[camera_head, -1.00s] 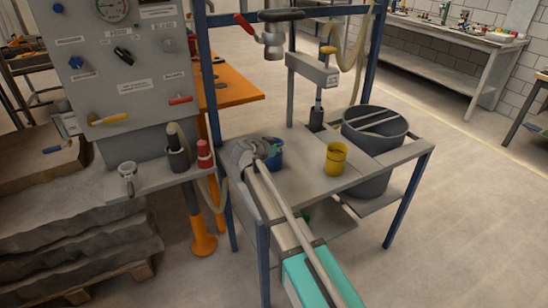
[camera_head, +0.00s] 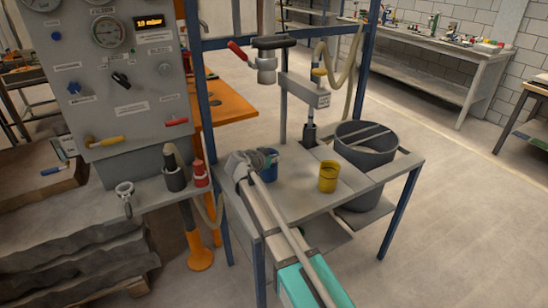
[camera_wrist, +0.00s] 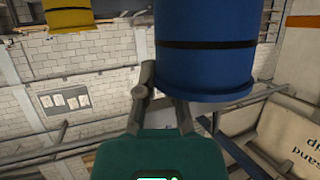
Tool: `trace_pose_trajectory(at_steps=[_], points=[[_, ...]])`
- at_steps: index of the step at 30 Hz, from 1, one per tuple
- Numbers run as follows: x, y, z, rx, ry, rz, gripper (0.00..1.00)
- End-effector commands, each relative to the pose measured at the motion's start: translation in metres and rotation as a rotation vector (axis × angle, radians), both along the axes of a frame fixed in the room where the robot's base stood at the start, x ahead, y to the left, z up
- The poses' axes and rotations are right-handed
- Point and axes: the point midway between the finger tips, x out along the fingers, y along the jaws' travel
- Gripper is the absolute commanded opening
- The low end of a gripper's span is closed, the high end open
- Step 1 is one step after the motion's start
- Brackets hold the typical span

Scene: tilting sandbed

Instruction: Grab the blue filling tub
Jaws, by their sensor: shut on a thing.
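The blue filling tub (camera_head: 272,163) is at the back left of the grey table, partly hidden behind my gripper (camera_head: 258,160). It shows large in the wrist view (camera_wrist: 205,40), with a black band, at the top of the picture. My gripper is shut on the tub near its rim; one finger lies along its left side in that view and the other is largely hidden. I cannot tell whether the tub's base touches the table.
A yellow tub (camera_head: 328,178) stands to the right on the grey table (camera_head: 310,197). A hopper outlet (camera_head: 267,70) hangs above.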

Motion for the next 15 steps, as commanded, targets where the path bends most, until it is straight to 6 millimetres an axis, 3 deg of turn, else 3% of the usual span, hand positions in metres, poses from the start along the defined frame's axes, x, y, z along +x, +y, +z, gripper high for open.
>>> trace_pose_trajectory(at_steps=[1, 11, 15], points=[[-0.008, -0.003, 0.013, -0.001, -0.001, 0.0, 0.0], [-0.039, -0.012, 0.052, 0.0, -0.001, 0.001, 0.0], [-0.069, -0.022, 0.063, -0.001, -0.001, 0.0, 0.0]])
